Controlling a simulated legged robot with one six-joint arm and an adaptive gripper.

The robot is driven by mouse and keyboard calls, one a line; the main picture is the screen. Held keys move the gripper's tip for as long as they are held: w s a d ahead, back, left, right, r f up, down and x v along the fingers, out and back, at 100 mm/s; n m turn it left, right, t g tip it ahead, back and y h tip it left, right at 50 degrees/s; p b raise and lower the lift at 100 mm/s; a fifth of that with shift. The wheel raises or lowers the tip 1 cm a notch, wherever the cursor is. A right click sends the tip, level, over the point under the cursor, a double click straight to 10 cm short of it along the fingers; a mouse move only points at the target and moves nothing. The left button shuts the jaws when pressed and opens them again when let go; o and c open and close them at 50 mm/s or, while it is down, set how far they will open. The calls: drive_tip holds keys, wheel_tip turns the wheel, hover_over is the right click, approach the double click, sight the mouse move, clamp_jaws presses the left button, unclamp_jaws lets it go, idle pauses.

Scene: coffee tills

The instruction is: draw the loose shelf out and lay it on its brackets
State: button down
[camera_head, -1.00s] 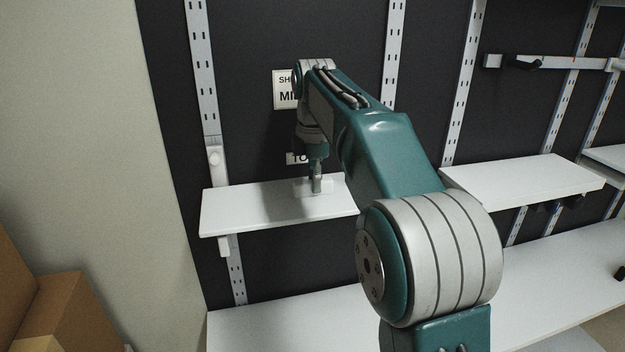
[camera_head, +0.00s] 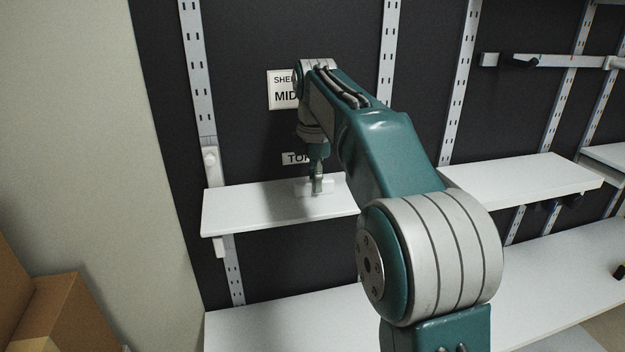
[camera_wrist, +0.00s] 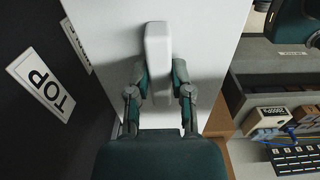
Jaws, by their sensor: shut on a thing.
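The loose shelf (camera_head: 255,212) is a plain white board at left centre in the head view, roughly level in front of the dark wall panel. It fills the middle of the wrist view (camera_wrist: 215,30). A white block handle (camera_wrist: 157,45) stands on its top face. My gripper (camera_head: 318,186) comes down from above and is shut on this handle, one finger on each side in the wrist view (camera_wrist: 162,88). A white bracket (camera_head: 221,247) shows just under the shelf's left end. The shelf's right end is hidden behind my arm, so I cannot tell its support there.
A slotted upright (camera_head: 197,80) rises behind the shelf's left end, with a white fitting (camera_head: 210,162) on it. Another white shelf (camera_head: 525,182) is at right, a lower counter (camera_head: 285,322) below, cardboard boxes (camera_head: 75,310) at lower left.

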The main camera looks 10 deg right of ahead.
drive_tip(key=shift+a+f, duration=0.1)
drive_tip(key=shift+a, duration=0.05)
drive_tip(key=shift+f, duration=0.5)
drive_tip(key=shift+c, duration=2.2)
unclamp_jaws()
drive_tip(key=o, duration=0.3)
drive_tip(key=shift+f, duration=0.1)
drive_tip(key=shift+r, duration=4)
